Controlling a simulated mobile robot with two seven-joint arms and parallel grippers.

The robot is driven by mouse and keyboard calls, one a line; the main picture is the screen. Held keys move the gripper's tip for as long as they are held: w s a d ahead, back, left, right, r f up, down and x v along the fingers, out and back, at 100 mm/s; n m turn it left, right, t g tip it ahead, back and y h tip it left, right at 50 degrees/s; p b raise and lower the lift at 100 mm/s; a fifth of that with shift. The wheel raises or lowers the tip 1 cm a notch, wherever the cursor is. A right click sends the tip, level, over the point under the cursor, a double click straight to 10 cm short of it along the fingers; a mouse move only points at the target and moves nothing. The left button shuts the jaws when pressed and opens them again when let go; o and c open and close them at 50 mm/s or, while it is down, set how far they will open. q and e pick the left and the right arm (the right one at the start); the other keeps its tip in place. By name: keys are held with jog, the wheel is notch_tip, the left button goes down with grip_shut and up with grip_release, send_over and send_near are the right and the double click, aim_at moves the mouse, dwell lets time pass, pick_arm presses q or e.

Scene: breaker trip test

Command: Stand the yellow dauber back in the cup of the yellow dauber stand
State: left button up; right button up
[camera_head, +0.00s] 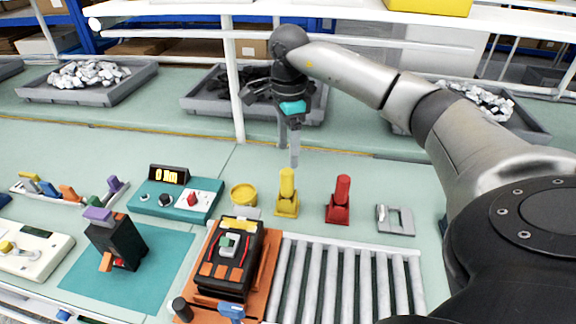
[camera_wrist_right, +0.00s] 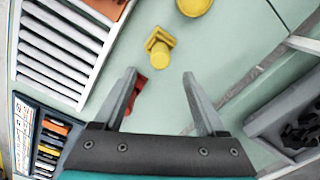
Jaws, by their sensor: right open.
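The yellow dauber (camera_head: 287,183) stands upright in the yellow dauber stand (camera_head: 287,209) on the bench. In the right wrist view, the dauber (camera_wrist_right: 153,58) and its stand (camera_wrist_right: 161,39) lie beyond the fingertips. My right gripper (camera_head: 294,155) hangs above and behind the dauber, apart from it. In the right wrist view the gripper (camera_wrist_right: 160,80) is open, with nothing between its fingers. My left gripper is not in view.
A round yellow pot (camera_head: 243,194) is left of the stand. A red dauber in a red stand (camera_head: 338,205) is to the right. A grey bracket (camera_head: 396,219) lies further right. A roller rack (camera_head: 345,280) and a black breaker unit (camera_head: 232,262) are in front.

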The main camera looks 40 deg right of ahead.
jog(key=shift+r, duration=2.2)
jog(key=shift+r, duration=0.1)
